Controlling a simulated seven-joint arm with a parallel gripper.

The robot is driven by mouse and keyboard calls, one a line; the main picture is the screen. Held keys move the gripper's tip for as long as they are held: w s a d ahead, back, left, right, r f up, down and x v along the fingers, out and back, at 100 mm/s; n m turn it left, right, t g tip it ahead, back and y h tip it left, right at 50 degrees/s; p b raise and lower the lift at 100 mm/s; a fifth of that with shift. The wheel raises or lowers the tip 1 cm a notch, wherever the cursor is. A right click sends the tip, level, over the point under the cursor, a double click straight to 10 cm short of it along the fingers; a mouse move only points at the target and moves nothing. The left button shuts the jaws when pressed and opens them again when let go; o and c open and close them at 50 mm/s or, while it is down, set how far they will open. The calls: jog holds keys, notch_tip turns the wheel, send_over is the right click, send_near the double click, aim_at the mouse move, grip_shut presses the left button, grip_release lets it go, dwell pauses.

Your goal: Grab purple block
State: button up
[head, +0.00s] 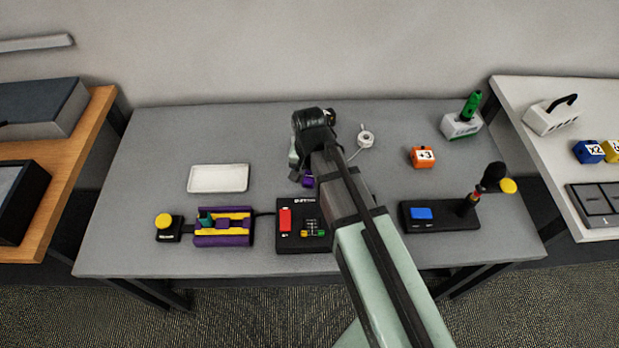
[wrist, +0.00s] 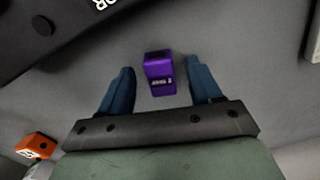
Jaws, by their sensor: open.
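The purple block (wrist: 160,72) lies on the grey table, and in the wrist view it sits between the fingertips of my gripper (wrist: 157,80), slightly ahead of them. Gaps show on both sides, so neither blue finger touches it. My gripper is open and empty. In the head view a small part of the purple block (head: 308,181) shows just below the gripper end of my arm, which hides the rest. The fingertips are hard to make out in the head view.
An orange +3 block (head: 422,157) and a white cable spool (head: 365,138) lie to the right. A black control box (head: 290,241) stands in front, beside a purple-yellow device (head: 222,239). A white tray (head: 218,178) lies left, with clear table around it.

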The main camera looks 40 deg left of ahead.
jog(key=c, duration=1.1)
jog(key=shift+c, duration=0.2)
